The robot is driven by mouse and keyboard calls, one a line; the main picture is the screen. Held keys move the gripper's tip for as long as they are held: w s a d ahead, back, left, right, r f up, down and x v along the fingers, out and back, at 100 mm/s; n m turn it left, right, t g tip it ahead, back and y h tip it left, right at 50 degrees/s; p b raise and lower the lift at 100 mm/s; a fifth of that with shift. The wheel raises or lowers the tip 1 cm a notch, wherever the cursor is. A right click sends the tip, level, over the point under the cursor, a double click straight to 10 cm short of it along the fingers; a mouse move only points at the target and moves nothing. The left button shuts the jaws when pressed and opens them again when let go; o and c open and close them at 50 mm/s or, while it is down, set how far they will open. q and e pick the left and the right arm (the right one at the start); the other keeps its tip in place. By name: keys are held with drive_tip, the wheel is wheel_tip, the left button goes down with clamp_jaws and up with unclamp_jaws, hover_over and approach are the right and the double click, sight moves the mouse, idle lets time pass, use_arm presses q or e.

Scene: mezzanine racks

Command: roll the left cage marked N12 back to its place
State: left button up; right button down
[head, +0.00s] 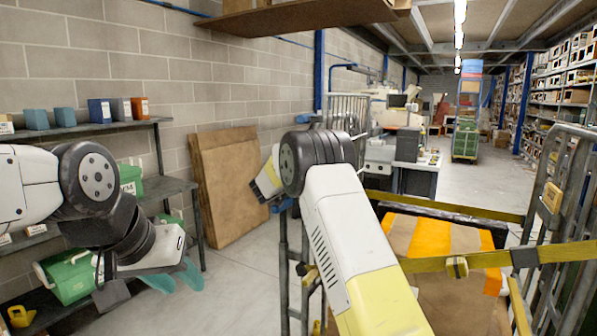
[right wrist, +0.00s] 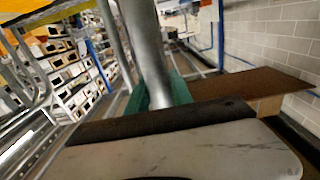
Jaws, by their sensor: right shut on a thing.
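A roll cage with grey tube sides (head: 560,225) stands in front of me at the lower right, with yellow straps (head: 485,260) across it. Inside is a brown box with orange tape (head: 430,238). I cannot read an N12 mark on it. In the right wrist view, my right gripper (right wrist: 160,92) is shut around an upright grey tube (right wrist: 143,45) of the cage, with teal fingers on both sides. In the head view its fingers are mostly hidden behind my wrist. My left gripper (head: 184,279) has its teal fingers apart and is empty, beside the low shelves at left.
Shelves (head: 85,128) with blue and green bins line the left wall. Brown panels (head: 228,185) lean there. A desk with a grey cabinet (head: 408,145) and a green trolley (head: 466,138) stand farther back. Open floor (head: 490,180) runs along the aisle beside the right racks.

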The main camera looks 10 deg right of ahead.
drive_tip(key=shift+w+d+f, duration=0.15)
drive_tip(key=shift+w+d, duration=0.05)
drive_tip(key=shift+w, duration=0.05)
drive_tip(key=c, duration=1.4)
unclamp_jaws()
drive_tip(key=v, duration=0.7)
drive_tip(key=shift+s+a, duration=0.2)
drive_tip(key=shift+s, duration=0.1)
